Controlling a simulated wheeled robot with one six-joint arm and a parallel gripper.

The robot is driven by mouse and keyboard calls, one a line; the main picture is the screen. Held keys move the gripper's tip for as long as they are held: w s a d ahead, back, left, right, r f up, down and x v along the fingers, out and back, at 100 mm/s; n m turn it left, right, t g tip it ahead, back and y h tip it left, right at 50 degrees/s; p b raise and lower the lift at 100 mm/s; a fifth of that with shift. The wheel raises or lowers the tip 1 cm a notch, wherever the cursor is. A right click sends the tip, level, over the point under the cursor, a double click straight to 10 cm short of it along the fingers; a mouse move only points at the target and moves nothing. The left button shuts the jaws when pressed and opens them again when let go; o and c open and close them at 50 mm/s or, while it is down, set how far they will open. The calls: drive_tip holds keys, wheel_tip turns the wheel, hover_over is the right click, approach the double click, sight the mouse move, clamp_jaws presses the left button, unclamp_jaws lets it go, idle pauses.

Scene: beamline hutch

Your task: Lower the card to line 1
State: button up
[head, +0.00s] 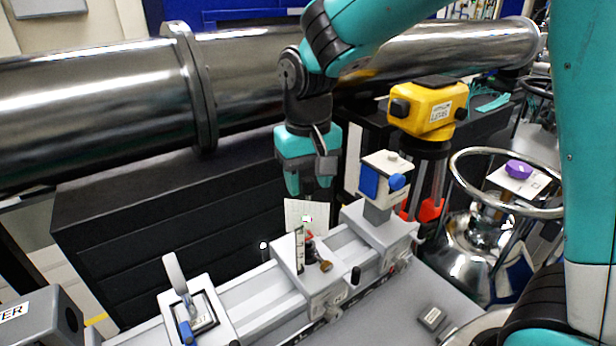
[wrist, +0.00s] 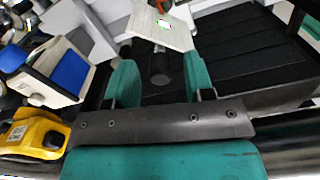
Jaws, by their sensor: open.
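The card (head: 294,212) is a pale gridded square with a small bright green spot, upright on a carriage on the rail. It also shows at the top of the wrist view (wrist: 178,36). Beside it in the head view stands a small white upright scale (head: 300,250) with dark marks; its line numbers are too small to read. A red part and a brass knob (head: 326,266) sit by the scale. My gripper (head: 308,190) points down just above and behind the card, apart from it. Its teal fingers are spread in the wrist view (wrist: 160,72), with a dark round-ended part between them.
A blue-and-white device (head: 384,175) stands on the rail to the right of the card. A yellow level (head: 428,108) on a tripod is behind it. A large steel pipe (head: 90,95) crosses the back. A tilted plate mount (head: 196,312) stands at the rail's left.

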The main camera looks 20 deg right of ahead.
sight(309, 210)
drive_tip(key=shift+f, duration=0.25)
clamp_jaws()
wheel_tip(309, 210, down, 6)
drive_tip(key=b, duration=0.4)
drive_tip(key=shift+f, duration=0.25)
